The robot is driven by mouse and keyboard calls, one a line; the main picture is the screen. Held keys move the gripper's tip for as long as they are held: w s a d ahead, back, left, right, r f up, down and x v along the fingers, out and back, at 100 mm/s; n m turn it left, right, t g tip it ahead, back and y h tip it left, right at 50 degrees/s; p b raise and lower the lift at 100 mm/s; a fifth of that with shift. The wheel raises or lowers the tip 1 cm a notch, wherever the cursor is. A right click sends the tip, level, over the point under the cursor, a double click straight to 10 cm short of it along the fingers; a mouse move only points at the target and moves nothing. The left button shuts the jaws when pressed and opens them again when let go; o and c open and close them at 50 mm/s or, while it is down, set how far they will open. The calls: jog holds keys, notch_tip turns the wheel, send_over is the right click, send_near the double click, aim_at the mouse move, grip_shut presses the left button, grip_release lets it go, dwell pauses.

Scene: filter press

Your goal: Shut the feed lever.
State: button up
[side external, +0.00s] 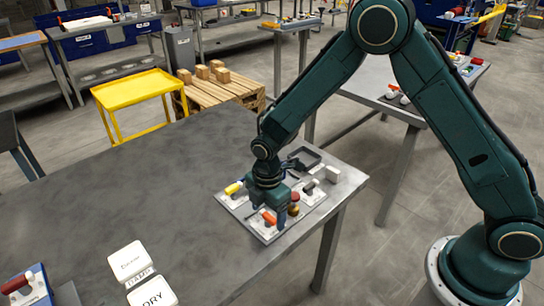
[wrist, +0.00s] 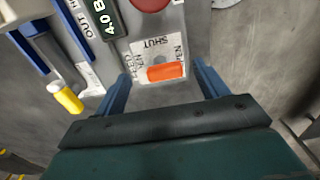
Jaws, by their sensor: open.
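A small panel (side external: 240,208) lies on the near corner of the grey table. An orange lever handle (side external: 268,217) sits on it, also in the wrist view (wrist: 166,72), on a white plate (wrist: 148,52) marked SHUT; other words there are too small to read surely. In the wrist view the handle lies crosswise. My gripper (side external: 268,213) is low over the panel and open; in the wrist view its blue fingers (wrist: 162,76) stand to either side of the handle, with gaps. I cannot tell whether either touches it.
A yellow-ended lever (side external: 233,188), also at left in the wrist view (wrist: 68,100), sits beside it.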

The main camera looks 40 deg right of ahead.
jog(key=c, duration=1)
jog(key=shift+m, duration=0.4)
jog(key=m, duration=1.2)
jog(key=shift+m, duration=0.3)
jog(key=m, duration=0.4)
jog(key=shift+r+m, duration=0.1)
jog(key=shift+m, duration=0.2)
